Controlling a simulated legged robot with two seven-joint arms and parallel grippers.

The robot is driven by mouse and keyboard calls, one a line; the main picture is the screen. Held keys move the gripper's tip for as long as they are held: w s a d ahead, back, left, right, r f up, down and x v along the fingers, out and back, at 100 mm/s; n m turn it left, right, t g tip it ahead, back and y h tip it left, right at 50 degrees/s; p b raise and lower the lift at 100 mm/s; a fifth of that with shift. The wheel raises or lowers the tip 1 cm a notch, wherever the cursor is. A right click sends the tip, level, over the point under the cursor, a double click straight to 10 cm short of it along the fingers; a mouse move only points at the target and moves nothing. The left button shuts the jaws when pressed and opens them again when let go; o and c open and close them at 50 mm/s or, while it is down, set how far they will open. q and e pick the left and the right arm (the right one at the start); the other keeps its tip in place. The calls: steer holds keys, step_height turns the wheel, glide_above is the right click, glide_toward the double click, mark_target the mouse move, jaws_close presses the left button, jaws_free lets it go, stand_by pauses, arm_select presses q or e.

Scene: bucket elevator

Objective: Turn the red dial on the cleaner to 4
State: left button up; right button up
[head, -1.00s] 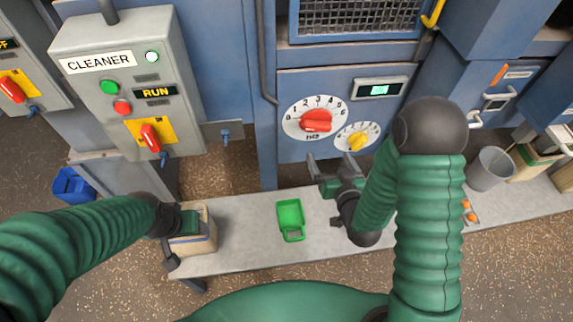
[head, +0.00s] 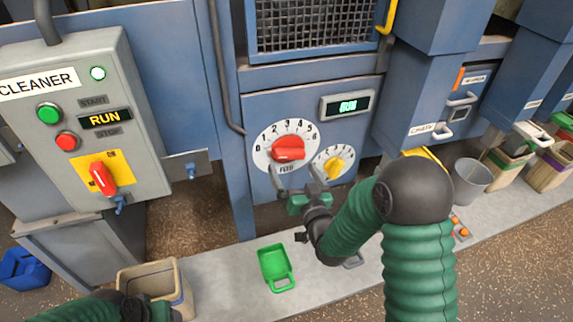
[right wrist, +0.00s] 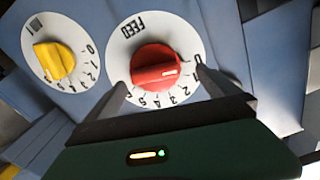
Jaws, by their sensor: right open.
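The red dial (head: 288,148) is on a white round FEED scale on the blue panel, beside the CLEANER box (head: 85,120). It also shows in the right wrist view (right wrist: 156,68), where the scale appears upside down. There its pale mark lies on the knob's right side, towards the low numbers; I cannot read the exact setting. My right gripper (head: 293,174) is open just in front of and below the dial. In the right wrist view its fingers (right wrist: 160,84) stand either side of the knob, apparently not gripping it. My left gripper (head: 130,306) is at the bottom left, fingers hidden.
A smaller yellow dial (head: 335,167) sits close to the right of the red one, with a green display (head: 348,105) above. A shelf (head: 215,282) below holds a green scoop (head: 275,265) and a tan bin (head: 155,275). A grey bucket (head: 472,180) stands farther right.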

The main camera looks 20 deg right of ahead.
mark_target(291, 159)
steer(key=w, duration=0.1)
steer(key=w+d, duration=0.1)
steer(key=w, duration=0.1)
steer(key=w+d, duration=0.1)
steer(key=w, duration=0.1)
steer(key=shift+f, duration=0.15)
steer(key=shift+w+a, duration=0.1)
steer(key=shift+w, duration=0.1)
steer(key=shift+w+a, duration=0.25)
steer(key=shift+a, duration=0.5)
steer(key=shift+d, duration=0.45)
steer(key=c, duration=0.7)
steer(key=shift+c, duration=1.1)
arm_select(q)
steer(key=shift+d, duration=0.6)
arm_select(e)
steer(key=shift+a, duration=0.15)
steer(key=c, duration=0.3)
steer(key=shift+c, duration=0.2)
